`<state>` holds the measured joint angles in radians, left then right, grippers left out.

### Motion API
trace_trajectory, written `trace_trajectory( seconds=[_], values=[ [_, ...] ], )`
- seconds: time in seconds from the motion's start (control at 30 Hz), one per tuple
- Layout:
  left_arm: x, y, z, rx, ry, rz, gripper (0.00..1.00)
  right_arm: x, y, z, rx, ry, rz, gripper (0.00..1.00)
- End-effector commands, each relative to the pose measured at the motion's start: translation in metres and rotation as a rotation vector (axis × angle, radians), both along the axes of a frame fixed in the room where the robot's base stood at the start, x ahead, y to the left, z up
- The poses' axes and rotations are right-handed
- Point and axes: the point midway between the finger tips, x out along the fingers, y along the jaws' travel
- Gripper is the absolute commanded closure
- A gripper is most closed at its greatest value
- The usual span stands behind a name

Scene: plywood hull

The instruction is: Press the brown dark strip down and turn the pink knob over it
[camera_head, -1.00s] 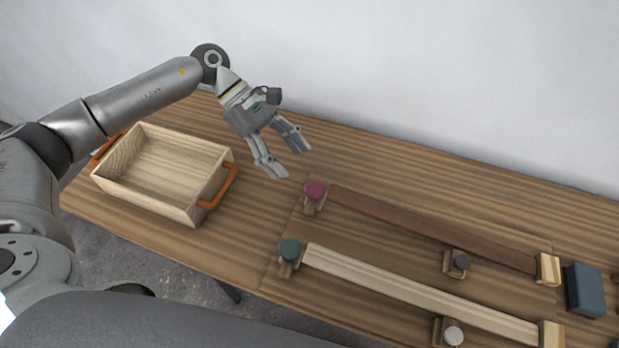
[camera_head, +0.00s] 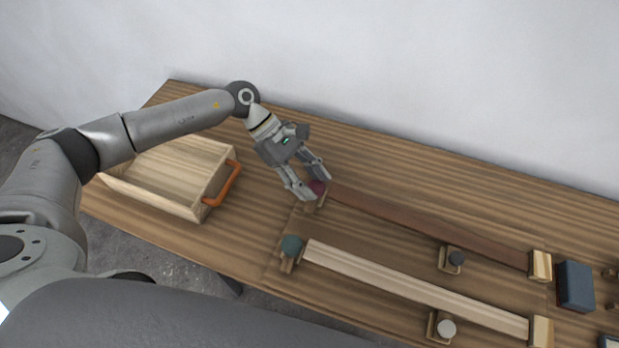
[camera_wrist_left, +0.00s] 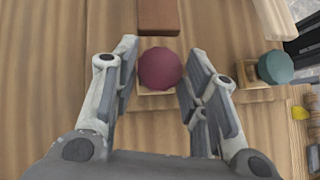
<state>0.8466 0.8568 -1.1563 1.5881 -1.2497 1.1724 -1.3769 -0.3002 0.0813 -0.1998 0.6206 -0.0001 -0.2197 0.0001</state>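The brown dark strip (camera_head: 420,221) lies along the table, running from near the pink knob to a pale wooden block (camera_head: 540,264) at its right end. The pink knob (camera_head: 317,188) sits on a small wooden base at the strip's left end, partly hidden by my gripper in the head view. In the left wrist view the knob (camera_wrist_left: 160,68) is round and dark pink, with the strip's end (camera_wrist_left: 158,17) just beyond it. My left gripper (camera_head: 316,188) is open, its fingers on either side of the knob with gaps visible. My right gripper is not in view.
A pale strip (camera_head: 415,287) lies in front, with a teal knob (camera_head: 291,245) at its left end. A black knob (camera_head: 456,258) and a white knob (camera_head: 446,328) stand on small bases. A wooden crate (camera_head: 165,197) is left; a blue block (camera_head: 575,287) is right.

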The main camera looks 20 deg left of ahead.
Motion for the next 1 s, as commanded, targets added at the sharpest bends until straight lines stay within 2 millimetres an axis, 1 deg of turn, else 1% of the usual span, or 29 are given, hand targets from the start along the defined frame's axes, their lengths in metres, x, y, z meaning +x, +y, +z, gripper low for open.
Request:
trace_trajectory(
  seconds=[0.03, 0.17, 0.2, 0.33, 0.63, 0.97, 1.0],
  values=[
    [0.0001, 0.0001, 0.0003, 0.0, 0.0, 0.0, 0.7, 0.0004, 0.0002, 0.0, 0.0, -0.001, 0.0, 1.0],
    [0.0001, 0.0001, 0.0004, 0.0, 0.0, 0.0, 0.87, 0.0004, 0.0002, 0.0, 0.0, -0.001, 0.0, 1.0],
    [0.0, 0.0001, 0.0004, 0.0, 0.0, 0.0, 0.88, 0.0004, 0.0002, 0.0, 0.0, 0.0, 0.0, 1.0],
    [-0.0013, 0.0006, -0.0016, 0.001, 0.0, 0.035, 0.88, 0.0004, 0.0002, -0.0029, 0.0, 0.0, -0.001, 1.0],
    [-0.0036, 0.0015, -0.0006, 0.002, -0.002, 0.218, 0.87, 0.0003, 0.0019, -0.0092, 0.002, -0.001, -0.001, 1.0],
    [-0.0033, 0.0012, 0.0005, 0.001, -0.001, 0.24, 0.88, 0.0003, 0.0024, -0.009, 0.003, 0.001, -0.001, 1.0],
    [-0.0032, 0.0011, 0.0006, 0.001, 0.0, 0.239, 0.62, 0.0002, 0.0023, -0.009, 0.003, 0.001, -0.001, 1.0]
  ],
)
